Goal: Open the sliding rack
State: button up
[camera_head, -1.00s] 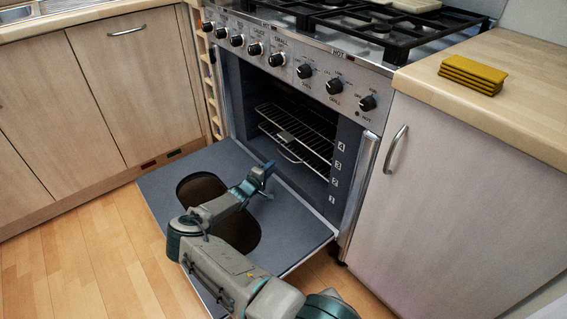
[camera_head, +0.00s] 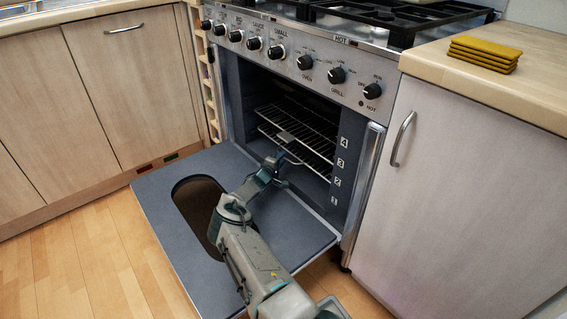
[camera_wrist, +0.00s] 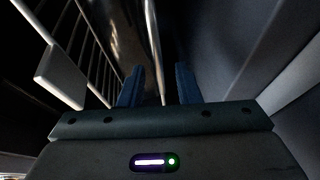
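The sliding rack (camera_head: 313,140) is a wire shelf inside the open oven, with a small pale plate (camera_head: 287,137) on its front part. In the wrist view the rack's wires (camera_wrist: 92,55) run along the upper left, beside the pale plate (camera_wrist: 60,77). My gripper (camera_head: 278,158) is at the rack's front edge, above the lowered oven door. Its two blue fingers (camera_wrist: 159,84) are apart in the wrist view. A thin bright bar (camera_wrist: 153,45) runs between them, and I see no finger closed on it. The head view hides the exact contact.
The oven door (camera_head: 160,200) lies folded down, with a dark oval window. Knobs and a hob (camera_head: 400,18) are above the opening. A cabinet with a handle (camera_head: 403,139) stands at right, under a counter with yellow stacked pieces (camera_head: 484,53). Wooden floor (camera_head: 90,265) is free at left.

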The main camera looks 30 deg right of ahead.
jog(key=shift+b+x, duration=0.4)
jog(key=shift+x, duration=0.6)
jog(key=shift+c, duration=0.2)
